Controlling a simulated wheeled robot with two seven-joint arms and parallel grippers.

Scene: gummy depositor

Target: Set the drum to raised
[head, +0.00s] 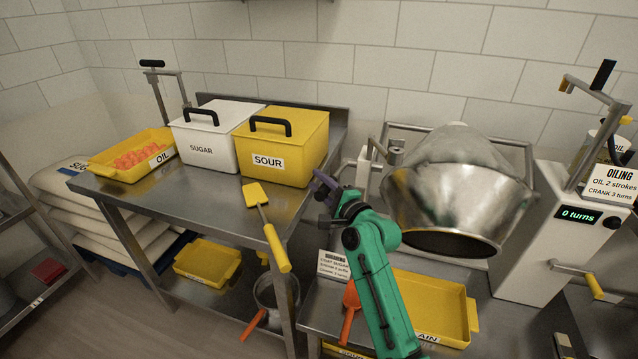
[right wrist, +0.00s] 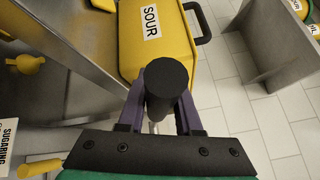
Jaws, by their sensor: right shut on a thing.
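The steel drum (head: 455,185) sits on the right in the head view. It is tilted, with its dark open mouth facing down and to the front. My right gripper (head: 322,187), with purple fingers on a green arm, is to the left of the drum. In the right wrist view, its fingers (right wrist: 163,105) are shut around a black round-ended handle (right wrist: 167,78). The handle's lower part is mostly hidden, and its link to the drum cannot be seen clearly. My left gripper is not in view.
The yellow SOUR bin (head: 287,150) and white SUGAR bin (head: 205,140) stand on the steel table left of the gripper. A yellow scraper (head: 265,225) lies at its edge. A yellow tray (head: 435,305) is below the drum. A white crank unit (head: 535,235) stands right.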

